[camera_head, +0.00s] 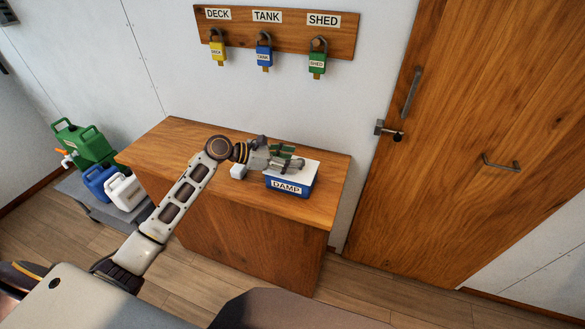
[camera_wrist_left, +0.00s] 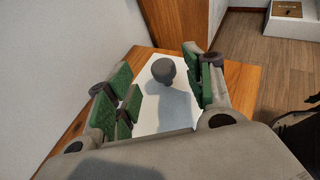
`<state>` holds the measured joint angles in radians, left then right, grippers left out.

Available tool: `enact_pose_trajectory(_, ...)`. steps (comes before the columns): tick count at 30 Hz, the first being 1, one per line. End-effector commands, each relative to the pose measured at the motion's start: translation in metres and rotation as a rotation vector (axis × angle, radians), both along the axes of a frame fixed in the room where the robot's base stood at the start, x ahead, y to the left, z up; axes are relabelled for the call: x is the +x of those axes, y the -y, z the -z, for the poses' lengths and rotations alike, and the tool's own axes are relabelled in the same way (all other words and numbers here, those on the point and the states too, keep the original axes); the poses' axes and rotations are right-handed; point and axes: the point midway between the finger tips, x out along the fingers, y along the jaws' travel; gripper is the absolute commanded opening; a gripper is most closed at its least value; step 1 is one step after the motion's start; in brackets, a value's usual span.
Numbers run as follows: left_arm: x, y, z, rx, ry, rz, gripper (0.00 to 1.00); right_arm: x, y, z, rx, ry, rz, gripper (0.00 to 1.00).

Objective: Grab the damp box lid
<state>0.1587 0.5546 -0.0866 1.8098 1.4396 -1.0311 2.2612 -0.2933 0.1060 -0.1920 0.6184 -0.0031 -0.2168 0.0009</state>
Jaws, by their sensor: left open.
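The damp box (camera_head: 289,187) is blue with a white "DAMP" label and stands on the right part of the wooden counter. Its white lid (camera_head: 305,170) is on top and also fills the middle of the left wrist view (camera_wrist_left: 155,117). A round grey knob (camera_wrist_left: 162,70) stands up from the lid. My left gripper (camera_head: 287,157) is over the lid, its green-padded fingers apart. In the wrist view the knob lies between the open fingers (camera_wrist_left: 157,66), with a visible gap on each side. In the head view the gripper hides the knob. My right gripper is in neither view.
The counter (camera_head: 165,143) has free room at its left. Yellow, blue and green padlocks hang on a wall board (camera_head: 340,42) behind. A wooden door (camera_head: 480,120) is at the right. Green, blue and white canisters (camera_head: 125,192) stand low at the left.

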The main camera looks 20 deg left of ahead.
Motion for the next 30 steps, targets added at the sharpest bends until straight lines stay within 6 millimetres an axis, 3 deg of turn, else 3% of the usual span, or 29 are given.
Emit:
enact_pose_trajectory(13,0.019,0.032,0.016,0.000,0.000,-0.001,0.52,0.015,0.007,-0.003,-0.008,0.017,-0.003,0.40)
enact_pose_trajectory(27,0.019,0.033,0.016,0.000,0.000,-0.001,0.52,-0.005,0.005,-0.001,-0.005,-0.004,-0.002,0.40)
enact_pose_trajectory(30,0.019,0.033,0.016,0.000,0.000,-0.001,0.39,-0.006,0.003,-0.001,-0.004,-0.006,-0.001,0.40)
